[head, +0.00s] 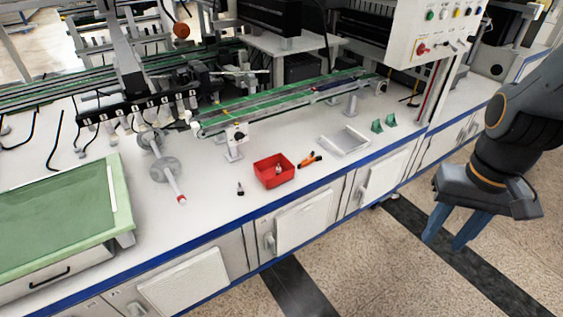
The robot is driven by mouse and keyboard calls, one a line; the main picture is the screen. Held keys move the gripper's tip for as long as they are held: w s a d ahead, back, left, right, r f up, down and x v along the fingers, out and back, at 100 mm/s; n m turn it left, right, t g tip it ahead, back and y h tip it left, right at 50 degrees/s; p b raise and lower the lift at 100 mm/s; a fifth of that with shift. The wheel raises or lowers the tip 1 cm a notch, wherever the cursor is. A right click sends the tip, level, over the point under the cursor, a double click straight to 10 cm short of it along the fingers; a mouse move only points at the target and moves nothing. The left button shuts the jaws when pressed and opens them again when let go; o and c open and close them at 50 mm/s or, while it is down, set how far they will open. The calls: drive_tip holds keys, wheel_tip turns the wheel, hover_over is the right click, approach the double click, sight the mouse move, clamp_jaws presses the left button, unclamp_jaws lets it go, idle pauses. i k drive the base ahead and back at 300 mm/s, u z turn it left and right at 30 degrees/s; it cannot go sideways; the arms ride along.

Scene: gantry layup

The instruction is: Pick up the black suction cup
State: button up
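A small black suction cup (240,189) stands on the white bench top, just left of a red tray (271,183) and close to the blue front edge. A small object (278,169) sits inside the red tray; it is too small to make out. My gripper (450,243) hangs at the right of the view, over the floor in front of the bench. Its two blue fingers point down and are apart, with nothing between them. It is far to the right of the suction cup.
An orange and black tool (309,160) lies right of the red tray. Further right are a clear tray (345,141) and green brackets (384,124). A green-topped case (62,215) fills the left. Gantry and conveyor (285,97) stand behind.

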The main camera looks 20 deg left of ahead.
sight(240, 192)
drive_tip(key=u, duration=1.4)
